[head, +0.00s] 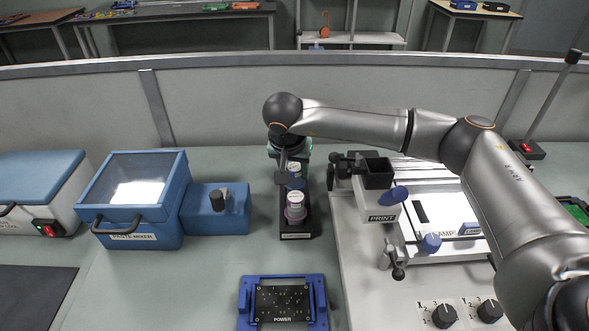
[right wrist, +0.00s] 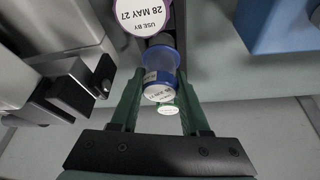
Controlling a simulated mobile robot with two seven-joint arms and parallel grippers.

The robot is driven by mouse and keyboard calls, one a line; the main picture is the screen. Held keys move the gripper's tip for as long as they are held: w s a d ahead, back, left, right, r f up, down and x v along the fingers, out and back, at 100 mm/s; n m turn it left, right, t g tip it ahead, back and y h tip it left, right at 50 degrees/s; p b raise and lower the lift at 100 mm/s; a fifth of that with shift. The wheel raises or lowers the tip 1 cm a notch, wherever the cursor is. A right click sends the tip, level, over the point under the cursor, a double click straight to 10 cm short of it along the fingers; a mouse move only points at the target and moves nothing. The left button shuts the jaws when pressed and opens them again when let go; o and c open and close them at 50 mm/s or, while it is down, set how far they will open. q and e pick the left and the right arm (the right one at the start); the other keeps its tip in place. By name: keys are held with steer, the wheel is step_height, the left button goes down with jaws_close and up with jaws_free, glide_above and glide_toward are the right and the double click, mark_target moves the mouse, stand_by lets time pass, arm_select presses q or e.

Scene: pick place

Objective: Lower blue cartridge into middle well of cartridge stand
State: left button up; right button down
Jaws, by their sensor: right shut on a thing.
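The black cartridge stand (head: 313,222) is on the bench near the middle of the head view. A purple cartridge (head: 295,212) with a white cap is in its front well; its cap (right wrist: 143,14) also shows in the right wrist view. The blue cartridge (head: 295,185) is just behind it, at the stand's middle, partly covered by my right wrist. In the right wrist view the blue cartridge (right wrist: 160,60) is between the green fingers of my right gripper (right wrist: 157,92), which is shut on it. How deep it sits in the well is hidden. A third white cap (right wrist: 168,110) shows beyond it.
The blue paste mixer (head: 135,205) stands to the left. A printer (head: 375,210) with a black box and levers stands close on the right. A blue-framed power fixture (head: 283,303) lies in front. Bare bench lies between mixer and stand.

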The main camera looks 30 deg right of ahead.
steer(key=shift+f+b, duration=0.3)
steer(key=shift+f, duration=0.1)
stand_by(0.4)
steer(key=shift+c, duration=1.5)
jaws_free()
steer(key=c, duration=0.4)
steer(key=shift+r, duration=0.1)
steer(key=shift+r+p, duration=2.45)
steer(key=shift+r, duration=1)
steer(key=shift+f, duration=0.1)
